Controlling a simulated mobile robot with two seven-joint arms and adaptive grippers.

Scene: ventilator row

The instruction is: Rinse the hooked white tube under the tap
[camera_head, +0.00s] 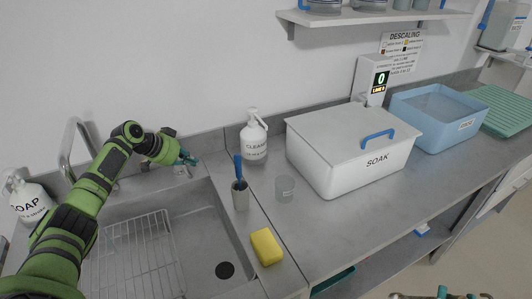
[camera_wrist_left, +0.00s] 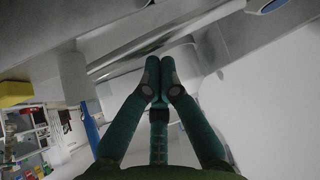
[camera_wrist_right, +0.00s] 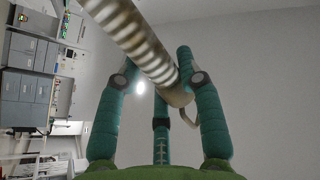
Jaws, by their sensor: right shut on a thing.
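The hooked white tube (camera_wrist_right: 140,38) is a ribbed hose with a plain end and a small curved hook, seen in the right wrist view. My right gripper (camera_wrist_right: 185,75) is shut on it near that end. Only the tips of my right gripper (camera_head: 441,293) show at the bottom edge of the head view. The chrome tap (camera_head: 68,150) arches over the left of the sink (camera_head: 205,235), partly behind my left arm. My left gripper (camera_head: 190,159) is at the sink's back edge, just above a small grey fitting (camera_head: 182,171). Its fingertips (camera_wrist_left: 160,75) are together, with nothing visible between them.
A wire rack (camera_head: 135,255) lies in the sink. A soap bottle (camera_head: 28,198), cleaner bottle (camera_head: 254,138), brush holder (camera_head: 240,195), clear cup (camera_head: 285,188) and yellow sponge (camera_head: 266,247) stand around it. A lidded SOAK box (camera_head: 335,170) and blue tub (camera_head: 440,135) are further right.

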